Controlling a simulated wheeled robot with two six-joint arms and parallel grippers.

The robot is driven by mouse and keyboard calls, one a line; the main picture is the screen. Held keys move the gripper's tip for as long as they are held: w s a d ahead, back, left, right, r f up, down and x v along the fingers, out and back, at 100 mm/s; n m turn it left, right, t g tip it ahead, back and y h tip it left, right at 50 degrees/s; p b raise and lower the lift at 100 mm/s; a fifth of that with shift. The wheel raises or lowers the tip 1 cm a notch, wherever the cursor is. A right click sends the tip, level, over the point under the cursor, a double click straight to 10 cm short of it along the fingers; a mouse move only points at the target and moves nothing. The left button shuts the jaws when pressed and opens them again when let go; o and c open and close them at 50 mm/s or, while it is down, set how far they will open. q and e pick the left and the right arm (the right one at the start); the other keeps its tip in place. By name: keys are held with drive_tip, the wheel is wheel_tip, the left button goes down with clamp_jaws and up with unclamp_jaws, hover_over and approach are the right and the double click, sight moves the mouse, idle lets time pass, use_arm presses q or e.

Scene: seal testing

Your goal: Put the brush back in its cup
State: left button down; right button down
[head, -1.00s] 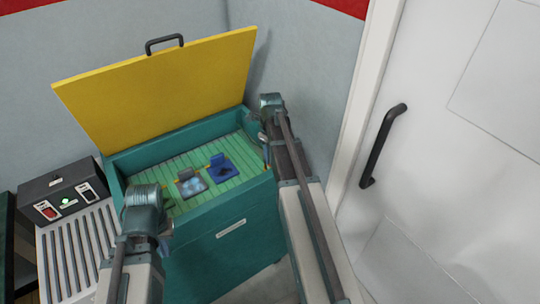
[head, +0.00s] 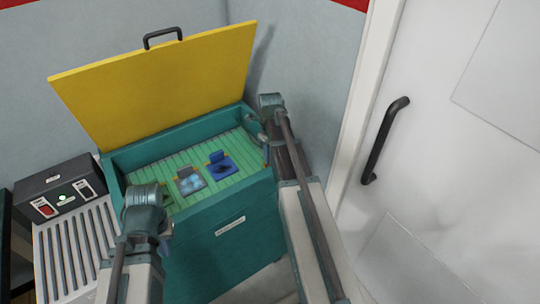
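I cannot make out the brush or its cup in the head view. My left gripper (head: 164,224) is at the front left corner of a teal chest, at the end of the arm from the lower left. Its fingers are mostly hidden behind my wrist. My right arm reaches to the chest's right edge. My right gripper (head: 262,141) is largely hidden by its own wrist there, with a small unclear pale and orange detail beside it. I cannot tell whether either gripper holds anything.
The teal chest (head: 205,255) stands open, its yellow lid (head: 155,85) raised. Inside, a grey piece (head: 190,182) and a blue piece (head: 222,168) lie on green slats. A switch box (head: 62,195) stands left, behind a ribbed surface (head: 75,250). A white door (head: 450,170) is right.

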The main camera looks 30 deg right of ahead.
drive_tip(key=shift+f+b, duration=0.3)
drive_tip(key=shift+f, duration=0.1)
drive_tip(key=c, duration=0.6)
unclamp_jaws()
wheel_tip(320, 180, up, 10)
drive_tip(key=p, duration=0.9)
drive_tip(key=shift+f+p, duration=0.15)
drive_tip(key=shift+p, duration=0.2)
drive_tip(key=shift+f, duration=0.1)
